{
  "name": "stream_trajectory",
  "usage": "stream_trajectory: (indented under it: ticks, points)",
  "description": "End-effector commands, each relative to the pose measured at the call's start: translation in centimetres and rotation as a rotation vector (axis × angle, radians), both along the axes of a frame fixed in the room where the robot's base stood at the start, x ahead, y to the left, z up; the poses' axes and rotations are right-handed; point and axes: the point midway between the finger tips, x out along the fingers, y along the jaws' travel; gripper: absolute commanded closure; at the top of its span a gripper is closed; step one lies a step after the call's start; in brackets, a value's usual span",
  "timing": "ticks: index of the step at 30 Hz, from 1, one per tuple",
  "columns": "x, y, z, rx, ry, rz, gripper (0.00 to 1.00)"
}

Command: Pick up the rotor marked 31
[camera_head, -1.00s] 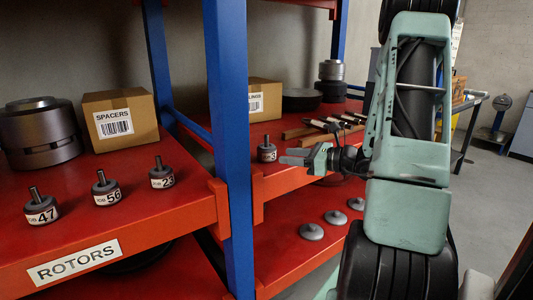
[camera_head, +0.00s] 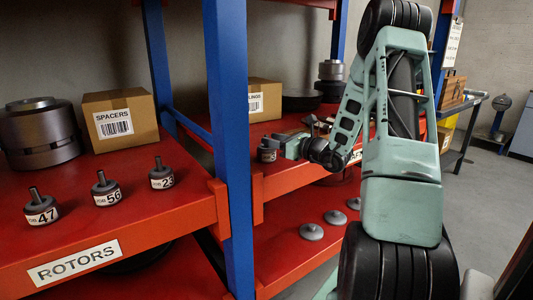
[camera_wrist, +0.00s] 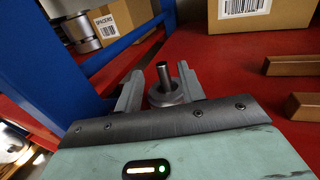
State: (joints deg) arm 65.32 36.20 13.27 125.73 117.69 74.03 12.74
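A small dark rotor with an upright shaft (camera_head: 267,155) stands on the right red shelf, beside the blue post. Its white label is partly covered and I cannot read its full number. My gripper (camera_head: 279,142) is low over that shelf at this rotor. In the wrist view, my gripper (camera_wrist: 160,82) is open, with one finger on each side of the rotor (camera_wrist: 164,90). A small gap shows at the left finger. Contact on the right is unclear. Other rotors, marked 47 (camera_head: 41,212), 56 (camera_head: 106,193) and one starting with 2 (camera_head: 162,178), stand on the left shelf.
A blue post (camera_head: 231,150) separates the shelves. A spacers box (camera_head: 120,122) and large metal cylinder (camera_head: 40,135) stand at left. Another box (camera_head: 265,98) stands behind my gripper. In the wrist view, brown bars (camera_wrist: 302,105) lie right. Several grey discs (camera_head: 311,232) lie below.

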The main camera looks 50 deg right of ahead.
Motion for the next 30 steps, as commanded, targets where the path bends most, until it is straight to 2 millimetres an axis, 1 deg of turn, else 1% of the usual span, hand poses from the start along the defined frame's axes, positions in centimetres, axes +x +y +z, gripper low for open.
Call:
stream_trajectory:
  ticks: [2, 10, 14, 20, 23, 24, 25, 30]
  points:
    - [0.6, 0.0, 0.1, 0.0, 0.0, 0.001, 0.61]
    - [4.4, 0.0, 0.4, -0.001, 0.0, 0.003, 0.61]
    - [5.2, 0.1, 0.4, -0.001, -0.001, 0.001, 0.61]
    - [5.2, 0.0, 0.4, -0.001, 0.0, 0.001, 0.61]
    - [5.2, 0.0, 0.4, -0.001, 0.0, 0.001, 0.86]
    - [5.2, 0.0, 0.4, -0.001, 0.0, 0.001, 0.97]
    - [5.2, 0.0, 0.4, -0.001, 0.0, 0.001, 1.0]
    - [5.2, 0.0, 0.4, -0.001, 0.0, 0.001, 1.0]
